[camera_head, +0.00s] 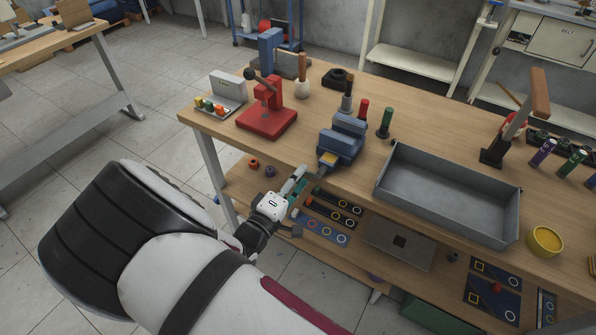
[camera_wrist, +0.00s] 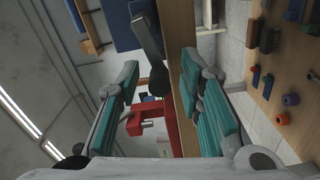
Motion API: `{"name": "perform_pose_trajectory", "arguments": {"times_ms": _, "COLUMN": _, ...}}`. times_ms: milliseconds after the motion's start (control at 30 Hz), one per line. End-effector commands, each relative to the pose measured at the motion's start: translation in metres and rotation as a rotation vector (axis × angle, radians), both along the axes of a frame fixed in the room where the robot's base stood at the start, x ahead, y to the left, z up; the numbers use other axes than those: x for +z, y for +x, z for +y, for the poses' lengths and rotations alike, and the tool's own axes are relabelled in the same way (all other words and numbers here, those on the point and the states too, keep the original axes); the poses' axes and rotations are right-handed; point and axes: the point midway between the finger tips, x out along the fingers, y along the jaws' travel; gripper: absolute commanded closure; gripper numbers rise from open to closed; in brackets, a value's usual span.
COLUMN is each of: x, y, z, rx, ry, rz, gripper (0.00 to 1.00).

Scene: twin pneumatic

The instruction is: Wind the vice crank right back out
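The blue vice (camera_head: 343,140) stands at the front edge of the workbench, with a yellow patch on its near end. In the head view its crank cannot be made out clearly. In the wrist view a dark bar with a rounded black end, apparently the crank (camera_wrist: 147,38), hangs beyond and between my fingertips, beside a blue part of the vice (camera_wrist: 141,9). My gripper (camera_head: 298,192) is just off the bench's front edge, left of and below the vice. In the wrist view my gripper (camera_wrist: 160,64) has its teal-padded fingers apart with nothing held between them.
A red press (camera_head: 267,112) stands left of the vice; a grey tray (camera_head: 447,192) is on its right. Red and green-handled tools (camera_head: 386,123) stand close behind. The bench edge and a lower shelf with marked boards (camera_head: 320,229) are close to my gripper.

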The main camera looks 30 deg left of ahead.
Motion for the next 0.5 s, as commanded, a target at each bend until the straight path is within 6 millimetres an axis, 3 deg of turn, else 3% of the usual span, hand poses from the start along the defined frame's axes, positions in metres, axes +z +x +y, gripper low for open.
{"name": "perform_pose_trajectory", "arguments": {"times_ms": 167, "x": -0.0001, "y": 0.0002, "z": -0.0002, "rx": 0.0, "ry": 0.0, "rz": 0.0, "gripper": 0.66}}
{"name": "perform_pose_trajectory", "arguments": {"times_ms": 200, "x": -0.0001, "y": 0.0002, "z": -0.0002, "rx": 0.0, "ry": 0.0, "rz": 0.0, "gripper": 0.68}}
{"name": "perform_pose_trajectory", "arguments": {"times_ms": 333, "x": 0.0, "y": 0.0002, "z": -0.0002, "rx": -0.001, "ry": 0.0, "rz": 0.0, "gripper": 0.98}}
{"name": "perform_pose_trajectory", "arguments": {"times_ms": 500, "x": -0.0003, "y": 0.0001, "z": 0.0, "rx": -0.001, "ry": 0.0, "rz": 0.001, "gripper": 1.0}}
